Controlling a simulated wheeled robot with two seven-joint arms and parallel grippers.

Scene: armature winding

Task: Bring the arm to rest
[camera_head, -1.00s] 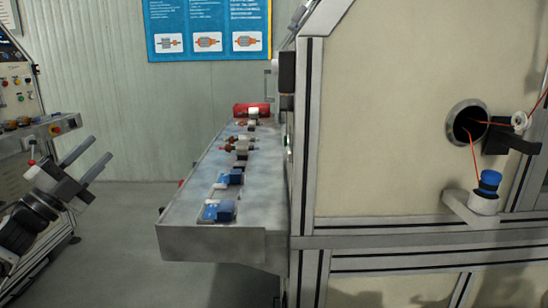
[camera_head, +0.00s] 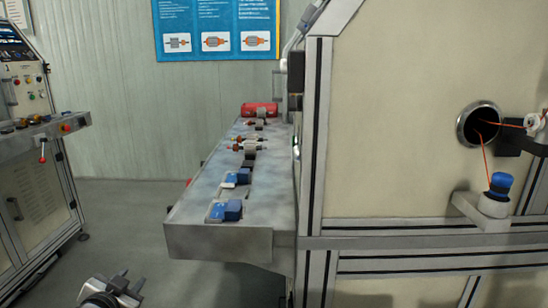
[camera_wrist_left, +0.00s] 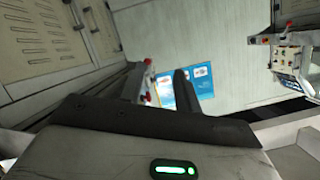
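My left gripper (camera_head: 132,279) is at the bottom left of the head view, low over the floor and well away from the bench. Its two fingers stand apart with nothing between them. In the left wrist view its dark finger (camera_wrist_left: 184,92) points toward the wall, with the poster beyond. My right arm and gripper are not in the head view.
A metal bench (camera_head: 205,245) with blue blocks and armature parts juts from the large machine (camera_head: 400,130). A red part (camera_head: 259,109) sits at its far end. A control console (camera_head: 35,180) stands at the left. Floor between them is clear.

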